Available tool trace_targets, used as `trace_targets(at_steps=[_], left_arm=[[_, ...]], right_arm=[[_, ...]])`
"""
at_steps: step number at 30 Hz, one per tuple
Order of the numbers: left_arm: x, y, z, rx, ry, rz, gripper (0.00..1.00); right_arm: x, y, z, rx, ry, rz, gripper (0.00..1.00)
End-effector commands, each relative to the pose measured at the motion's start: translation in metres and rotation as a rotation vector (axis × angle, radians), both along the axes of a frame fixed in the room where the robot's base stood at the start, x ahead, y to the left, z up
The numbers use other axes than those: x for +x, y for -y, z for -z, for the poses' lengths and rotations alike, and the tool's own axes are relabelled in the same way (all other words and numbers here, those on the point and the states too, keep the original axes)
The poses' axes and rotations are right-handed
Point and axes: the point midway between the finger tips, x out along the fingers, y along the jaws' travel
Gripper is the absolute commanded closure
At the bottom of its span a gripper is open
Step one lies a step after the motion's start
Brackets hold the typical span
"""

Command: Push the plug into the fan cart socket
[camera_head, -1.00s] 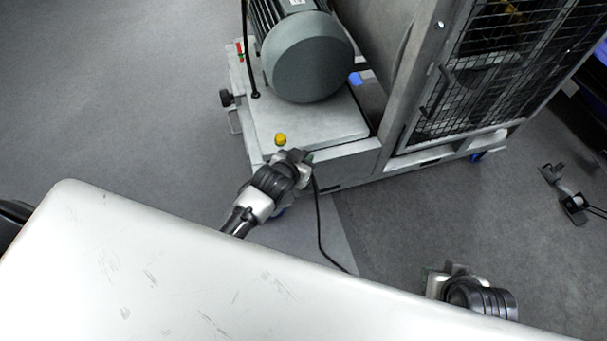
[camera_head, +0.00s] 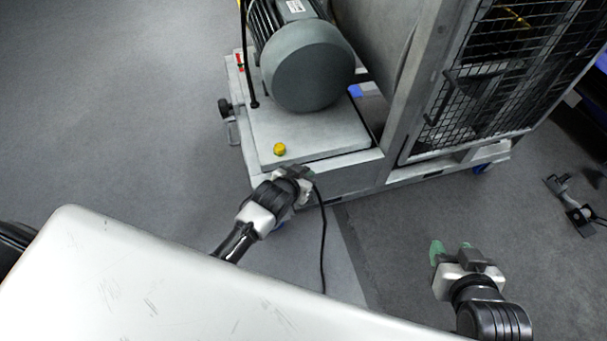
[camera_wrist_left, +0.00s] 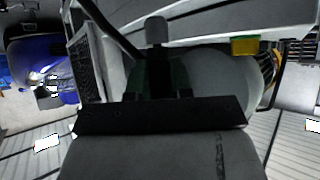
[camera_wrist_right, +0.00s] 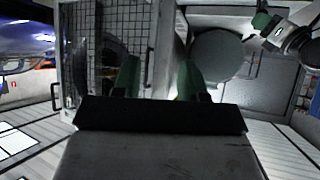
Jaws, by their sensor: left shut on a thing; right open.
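The fan cart (camera_head: 330,168) is a grey metal cart with a motor on its deck. My left gripper (camera_head: 306,178) is at the cart's near lower edge, shut on the plug. In the left wrist view the plug (camera_wrist_left: 156,32) shows as a small dark grey block between the fingers, pointing towards the cart. A black cable (camera_head: 323,240) hangs from the left gripper. I cannot make out the socket or tell whether the plug touches it. My right gripper (camera_head: 452,248) is open and empty, over the floor to the right, apart from the cart.
A yellow button (camera_head: 279,149) stands on the deck near the round motor (camera_head: 308,72). A mesh cage (camera_head: 480,75) rises at the right. A white surface (camera_head: 150,280) fills the front left. A small dark stand (camera_head: 575,208) is on the floor at right.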

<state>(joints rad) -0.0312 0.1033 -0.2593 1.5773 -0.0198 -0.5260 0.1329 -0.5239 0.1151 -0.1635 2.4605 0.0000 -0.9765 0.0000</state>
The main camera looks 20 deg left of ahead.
Motion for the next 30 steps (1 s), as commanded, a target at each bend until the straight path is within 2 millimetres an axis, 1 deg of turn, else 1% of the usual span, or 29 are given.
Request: trace_targets(at_steps=[8, 15, 24, 30], left_arm=[[0.000, 0.000, 0.008, 0.000, 0.000, 0.000, 1.00], [0.000, 0.000, 0.015, 0.000, 0.000, 0.000, 1.00], [0.000, 0.000, 0.024, 0.000, 0.001, 0.000, 1.00], [0.000, 0.000, 0.030, 0.000, 0.001, 0.000, 1.00]], right_arm=[[0.018, -0.009, -0.017, 0.043, 0.181, -0.013, 0.57], [0.030, -0.015, -0.037, 0.083, 0.351, -0.024, 0.57], [0.039, -0.023, -0.067, 0.142, 0.586, -0.039, 0.57], [0.040, -0.027, -0.087, 0.182, 0.742, -0.047, 0.57]])
